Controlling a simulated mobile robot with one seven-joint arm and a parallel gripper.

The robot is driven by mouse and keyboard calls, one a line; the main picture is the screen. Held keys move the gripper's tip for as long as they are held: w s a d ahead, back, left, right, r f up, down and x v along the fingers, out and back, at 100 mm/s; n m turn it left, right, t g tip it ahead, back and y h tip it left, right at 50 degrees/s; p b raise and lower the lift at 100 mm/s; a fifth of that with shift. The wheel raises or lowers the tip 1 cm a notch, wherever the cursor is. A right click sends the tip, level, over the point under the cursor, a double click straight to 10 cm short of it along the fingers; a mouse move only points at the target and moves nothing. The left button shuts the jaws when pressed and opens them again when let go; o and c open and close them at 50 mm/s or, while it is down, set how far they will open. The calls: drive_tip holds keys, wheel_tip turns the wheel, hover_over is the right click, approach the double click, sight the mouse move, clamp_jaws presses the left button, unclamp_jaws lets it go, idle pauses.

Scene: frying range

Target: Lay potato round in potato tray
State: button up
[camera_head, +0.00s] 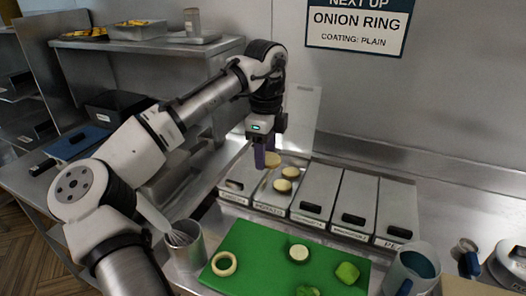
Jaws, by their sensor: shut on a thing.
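My gripper (266,157) points down above the tray labelled potato and is shut on a pale yellow potato round (273,160). The potato tray (262,199) is open and sits second from the left in the row of trays. Two more potato rounds show there, one (290,172) farther back and one (282,186) nearer the front. The held round is behind and to the left of these two. I cannot tell whether it touches the tray.
Several lidded trays stand in the row, including the next one (314,190) to the right. In front, a green cutting board (262,257) bears an onion ring (224,264), a pale round slice (299,253) and green pieces. A whisk stands in a metal cup (187,250) at the left.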

drive_tip(key=w+d+f+m, duration=0.25)
drive_tip(key=w+f, duration=0.55)
drive_tip(key=f, duration=0.5)
drive_tip(key=b, duration=0.6)
hover_over(273, 203)
drive_tip(key=shift+m, duration=0.25)
wheel_tip(273, 203, down, 5)
drive_tip(key=shift+w+f, duration=0.1)
drive_tip(key=shift+w, duration=0.05)
drive_tip(key=shift+f+p, duration=0.35)
drive_tip(key=shift+f, duration=1.1)
drive_tip(key=o, duration=0.8)
drive_tip(key=shift+f, duration=0.1)
drive_tip(key=shift+o, duration=0.2)
